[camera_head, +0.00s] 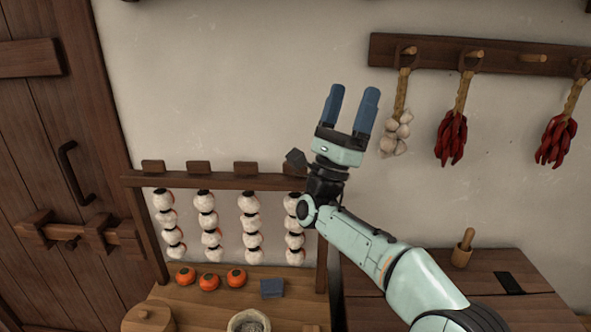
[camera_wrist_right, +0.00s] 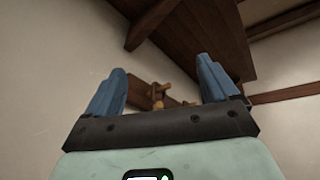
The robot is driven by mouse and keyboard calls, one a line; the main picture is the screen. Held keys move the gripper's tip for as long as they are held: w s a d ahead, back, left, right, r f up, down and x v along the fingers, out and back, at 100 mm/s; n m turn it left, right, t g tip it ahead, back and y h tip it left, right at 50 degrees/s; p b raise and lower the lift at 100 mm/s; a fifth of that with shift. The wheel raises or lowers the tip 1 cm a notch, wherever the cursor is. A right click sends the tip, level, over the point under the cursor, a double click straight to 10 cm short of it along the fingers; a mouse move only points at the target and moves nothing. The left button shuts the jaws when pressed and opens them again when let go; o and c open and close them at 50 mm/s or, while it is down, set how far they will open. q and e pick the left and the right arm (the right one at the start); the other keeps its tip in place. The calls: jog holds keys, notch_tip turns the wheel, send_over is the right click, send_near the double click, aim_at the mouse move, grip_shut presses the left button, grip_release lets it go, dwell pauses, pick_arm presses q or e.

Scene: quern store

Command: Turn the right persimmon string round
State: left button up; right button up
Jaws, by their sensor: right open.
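Several persimmon strings hang from a dark wooden rack (camera_head: 216,183) in the head view. The right persimmon string (camera_head: 293,243) is at the rack's right end, a column of whitish fruits with dark caps; my right arm overlaps its upper part. Another string (camera_head: 251,226) hangs just left of it. My right gripper (camera_head: 351,92) is open and empty, pointing up in front of the wall, above and to the right of the rack. Its two blue fingers also show in the right wrist view (camera_wrist_right: 164,82), with nothing between them. My left gripper is not in view.
Orange persimmons (camera_head: 209,282), a blue block (camera_head: 272,288) and a stone bowl (camera_head: 249,321) sit on the table below the rack. A peg rail (camera_head: 490,55) with garlic (camera_head: 396,134) and red chillies (camera_head: 452,138) is close right of my gripper.

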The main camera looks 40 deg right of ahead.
jog(key=w+a+f+t+y+b, duration=0.1)
jog(key=w+a+f+t+y, duration=0.3)
jog(key=f+y, duration=0.45)
jog(key=n+t+y, duration=0.2)
jog(key=y, duration=0.6)
send_near(292, 180)
notch_tip(292, 180, up, 3)
jog(key=s+a, duration=0.1)
jog(key=p+x, duration=0.1)
jog(key=x, duration=0.2)
jog(key=p+x, duration=0.1)
jog(key=x, duration=0.3)
jog(key=p+x, duration=0.1)
jog(key=x, duration=0.3)
jog(key=shift+w+d+r, duration=0.2)
jog(key=shift+r, duration=0.15)
jog(key=shift+x, duration=0.75)
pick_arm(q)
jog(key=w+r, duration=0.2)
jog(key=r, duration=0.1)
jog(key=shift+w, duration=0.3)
pick_arm(e)
jog(key=shift+f, duration=0.15)
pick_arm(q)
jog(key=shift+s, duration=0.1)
pick_arm(e)
jog(key=shift+s, duration=0.1)
jog(key=shift+c, duration=0.3)
